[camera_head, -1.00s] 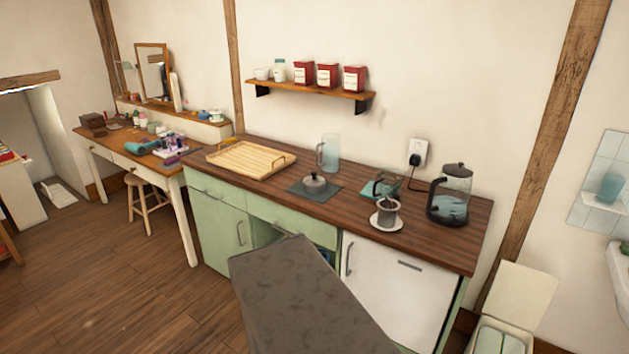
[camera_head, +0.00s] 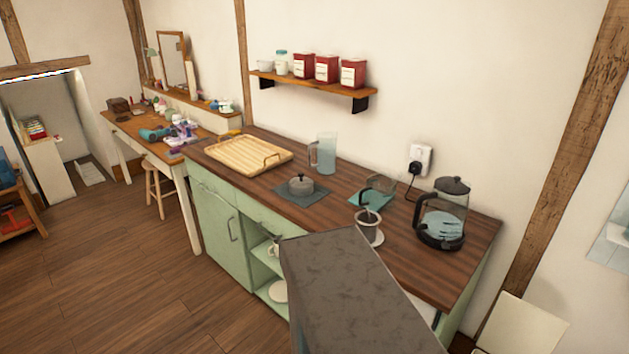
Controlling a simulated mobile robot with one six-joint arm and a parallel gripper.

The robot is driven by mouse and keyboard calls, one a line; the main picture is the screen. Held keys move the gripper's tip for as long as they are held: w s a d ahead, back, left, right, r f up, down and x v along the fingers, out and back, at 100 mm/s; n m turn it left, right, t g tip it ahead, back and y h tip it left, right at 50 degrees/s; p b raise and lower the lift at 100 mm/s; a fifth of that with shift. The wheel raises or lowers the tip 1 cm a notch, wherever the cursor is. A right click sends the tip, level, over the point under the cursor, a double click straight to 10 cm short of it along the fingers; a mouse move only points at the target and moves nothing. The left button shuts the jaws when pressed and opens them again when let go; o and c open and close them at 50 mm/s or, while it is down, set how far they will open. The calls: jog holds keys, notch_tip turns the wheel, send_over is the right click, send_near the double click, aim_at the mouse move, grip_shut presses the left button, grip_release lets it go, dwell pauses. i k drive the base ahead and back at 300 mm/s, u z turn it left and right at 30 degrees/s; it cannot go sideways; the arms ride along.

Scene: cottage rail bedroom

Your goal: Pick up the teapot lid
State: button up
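A small grey round piece with a knob on top (camera_head: 301,186), which looks like the teapot lid, sits on a dark square mat (camera_head: 316,199) on the wooden counter. A glass vessel with a dark handle (camera_head: 382,186), perhaps the teapot, stands to its right on a teal mat (camera_head: 366,204). A dark mesh cup (camera_head: 368,226) stands on a white saucer (camera_head: 378,239) in front of it. My gripper is not in view.
A bamboo tray (camera_head: 232,166), a glass jug (camera_head: 324,153) and a kettle (camera_head: 440,222) stand on the counter (camera_head: 420,269). A shelf (camera_head: 318,84) with red tins hangs above. Open floor (camera_head: 130,290) lies at the left.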

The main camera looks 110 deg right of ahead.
aim_at(301, 186)
jog(key=u, duration=0.1)
jog(key=k, duration=0.8)
jog(key=z, duration=1.6)
jog(key=i, duration=1)
jog(key=z, duration=0.05)
jog(key=k, duration=0.3)
jog(key=z, duration=0.05)
